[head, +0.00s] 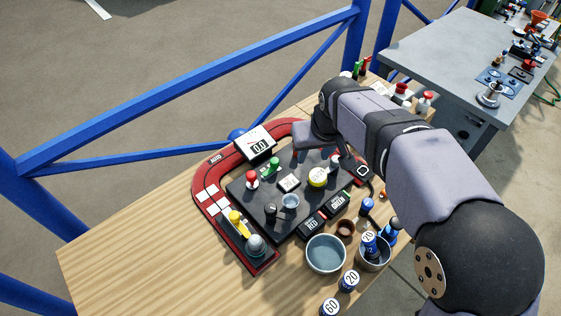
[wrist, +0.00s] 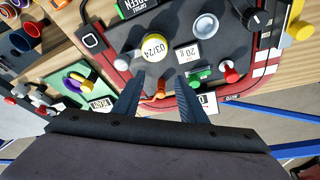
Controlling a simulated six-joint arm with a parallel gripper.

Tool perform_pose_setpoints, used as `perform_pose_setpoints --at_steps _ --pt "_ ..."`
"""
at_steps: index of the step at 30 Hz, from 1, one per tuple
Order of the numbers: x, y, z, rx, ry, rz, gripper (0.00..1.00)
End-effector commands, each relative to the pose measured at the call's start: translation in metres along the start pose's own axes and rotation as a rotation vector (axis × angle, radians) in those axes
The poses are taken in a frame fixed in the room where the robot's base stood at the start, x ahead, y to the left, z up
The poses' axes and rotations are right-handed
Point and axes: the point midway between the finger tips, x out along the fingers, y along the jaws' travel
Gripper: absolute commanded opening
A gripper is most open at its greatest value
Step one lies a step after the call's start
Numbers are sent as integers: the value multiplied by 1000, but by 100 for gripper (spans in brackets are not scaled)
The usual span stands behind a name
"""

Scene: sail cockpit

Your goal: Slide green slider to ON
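A small green control, which looks like the green slider (head: 271,166), stands on the dark panel (head: 240,190) beside a red-topped knob. In the head view my own wrist hides the fingertips.
A red-topped knob (wrist: 230,73) is close beside the green slider. A yellow round cap (wrist: 154,46) and a white label block (wrist: 187,52) also stand on the panel. A display reading 0.0 (head: 260,144) stands behind. A bowl (head: 325,254) and blue-handled tools are at the front.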

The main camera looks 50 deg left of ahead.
Motion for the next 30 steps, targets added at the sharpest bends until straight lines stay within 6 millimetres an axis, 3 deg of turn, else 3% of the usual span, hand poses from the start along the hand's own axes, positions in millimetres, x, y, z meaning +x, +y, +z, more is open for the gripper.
perform_pose_setpoints --at_steps 1,3,8,17,30 --pt "6 -26 -9 -42 13 -15 38" --pt "9 -51 -18 -81 27 -30 38" --pt "11 -80 -27 -125 44 -48 38" --pt "18 -82 -28 -128 46 -49 38" --pt "69 -84 -30 -127 45 -49 38"
